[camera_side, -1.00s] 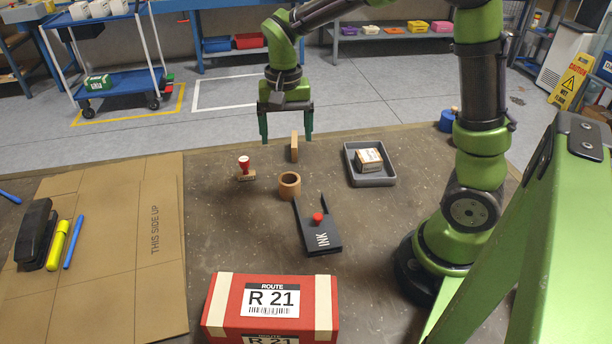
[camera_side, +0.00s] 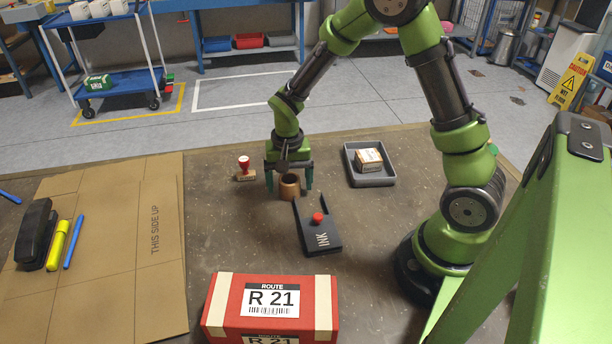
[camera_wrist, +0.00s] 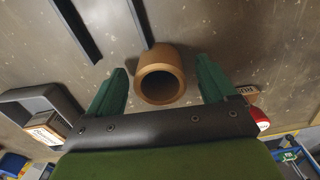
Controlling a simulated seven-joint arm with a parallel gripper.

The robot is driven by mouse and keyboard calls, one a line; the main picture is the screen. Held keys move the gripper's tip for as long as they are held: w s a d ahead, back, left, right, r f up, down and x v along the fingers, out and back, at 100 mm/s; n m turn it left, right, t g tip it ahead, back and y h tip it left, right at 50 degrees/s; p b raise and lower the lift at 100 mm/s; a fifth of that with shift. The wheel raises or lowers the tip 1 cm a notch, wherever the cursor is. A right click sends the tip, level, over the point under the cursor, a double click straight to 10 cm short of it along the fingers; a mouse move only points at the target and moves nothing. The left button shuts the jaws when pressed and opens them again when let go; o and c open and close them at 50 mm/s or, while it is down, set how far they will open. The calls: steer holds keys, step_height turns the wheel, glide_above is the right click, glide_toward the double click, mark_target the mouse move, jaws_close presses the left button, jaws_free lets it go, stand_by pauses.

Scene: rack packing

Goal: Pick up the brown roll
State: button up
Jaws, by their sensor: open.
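A red-handled stamp (camera_side: 245,170) stands close to the left. A grey tray (camera_side: 388,178) holding a small box (camera_side: 369,159) is to the right. A red box (camera_side: 222,300) and cardboard (camera_side: 110,290) are nearer the camera.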

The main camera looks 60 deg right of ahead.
steer(key=shift+f, duration=0.1)
steer(key=c, duration=1.1)
